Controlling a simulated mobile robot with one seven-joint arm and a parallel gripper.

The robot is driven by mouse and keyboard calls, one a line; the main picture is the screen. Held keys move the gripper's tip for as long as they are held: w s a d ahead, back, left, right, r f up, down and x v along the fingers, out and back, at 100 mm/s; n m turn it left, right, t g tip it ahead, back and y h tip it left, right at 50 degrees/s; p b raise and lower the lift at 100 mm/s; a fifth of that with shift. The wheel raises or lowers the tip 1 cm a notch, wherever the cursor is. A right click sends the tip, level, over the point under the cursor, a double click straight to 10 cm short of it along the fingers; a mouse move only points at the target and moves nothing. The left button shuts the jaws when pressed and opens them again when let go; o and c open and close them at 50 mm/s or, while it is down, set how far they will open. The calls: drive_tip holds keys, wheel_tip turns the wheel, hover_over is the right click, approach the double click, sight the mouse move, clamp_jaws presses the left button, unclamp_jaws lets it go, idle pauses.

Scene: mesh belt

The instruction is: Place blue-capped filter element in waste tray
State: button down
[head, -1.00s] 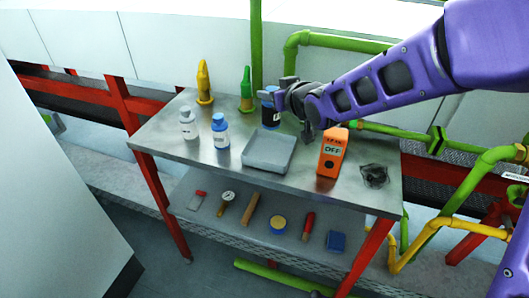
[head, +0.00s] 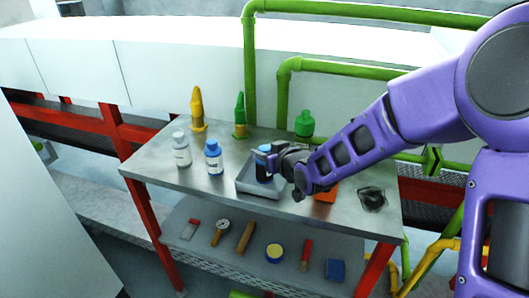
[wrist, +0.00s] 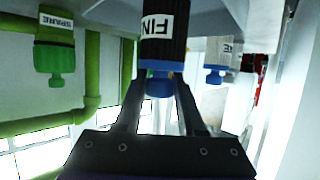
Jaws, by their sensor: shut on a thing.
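The filter element (head: 263,170) is a dark cylinder with a blue cap, upright at the grey waste tray (head: 270,192) on the metal table. My gripper (head: 273,160) is shut on it from the right side. In the wrist view, which looks upside down, the element (wrist: 164,48) with a white label starting "FIN" and its blue cap stand between the fingers of my gripper (wrist: 158,82). Its lower end is cut off there, and I cannot tell whether it touches the tray floor.
A white bottle (head: 181,150) and a blue-capped white bottle (head: 213,157) stand left of the tray. Yellow (head: 197,110) and green (head: 239,117) items and a green-capped container (head: 304,124) stand behind. My arm partly covers an orange device (head: 326,195). Dark mesh (head: 371,198) lies right.

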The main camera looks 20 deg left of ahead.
drive_tip(key=shift+f, duration=0.2)
drive_tip(key=c, duration=0.5)
unclamp_jaws()
drive_tip(key=shift+r, duration=0.1)
drive_tip(key=shift+r, duration=0.25)
drive_tip(key=p+v, duration=0.2)
drive_tip(key=v, duration=1)
